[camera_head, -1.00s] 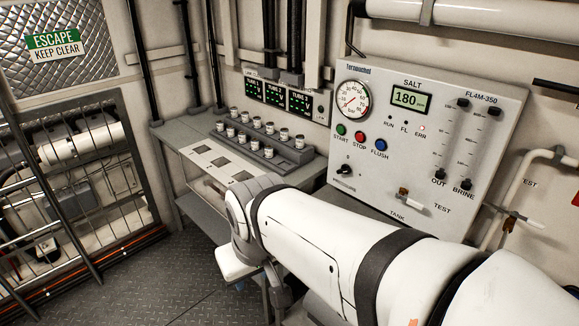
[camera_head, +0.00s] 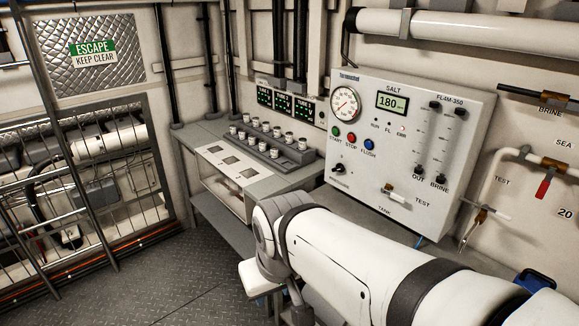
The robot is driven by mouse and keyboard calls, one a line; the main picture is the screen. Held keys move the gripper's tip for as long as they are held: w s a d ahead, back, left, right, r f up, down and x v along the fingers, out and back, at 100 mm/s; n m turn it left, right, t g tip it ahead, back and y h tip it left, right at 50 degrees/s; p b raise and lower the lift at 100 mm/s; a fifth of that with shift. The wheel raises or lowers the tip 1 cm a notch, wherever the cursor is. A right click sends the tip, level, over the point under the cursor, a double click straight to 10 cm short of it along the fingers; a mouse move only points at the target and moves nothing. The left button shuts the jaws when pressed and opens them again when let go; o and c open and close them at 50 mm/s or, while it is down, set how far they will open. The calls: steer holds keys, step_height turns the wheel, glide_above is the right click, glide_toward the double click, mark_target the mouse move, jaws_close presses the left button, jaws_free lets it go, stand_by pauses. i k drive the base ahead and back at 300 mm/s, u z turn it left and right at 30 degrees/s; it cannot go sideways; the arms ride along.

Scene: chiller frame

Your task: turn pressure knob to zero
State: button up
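The control panel (camera_head: 455,205) is a pale board on the wall, right of centre in the head view. A small black knob (camera_head: 338,168) sits at its lower left, under the green start button (camera_head: 336,132). The lettering below the knob is too small to read surely, and so is its pointer angle. The round pressure gauge (camera_head: 345,104) is above the buttons. The display (camera_head: 392,102) reads 180. My white arm reaches across the lower right, in front of and below the panel, and its bent joint is well below the knob. My gripper does not show clearly.
A grey bench (camera_head: 200,135) with a rack of small jars (camera_head: 270,148) stands left of the panel. A valve handle (camera_head: 397,197) projects from the panel's lower edge. Pipes and a red handle (camera_head: 542,187) are at right. Dark floor (camera_head: 165,285) is open at lower left.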

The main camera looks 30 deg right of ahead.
mark_target(339, 168)
steer(key=z, duration=0.1)
steer(key=i, duration=0.95)
steer(key=u, duration=0.05)
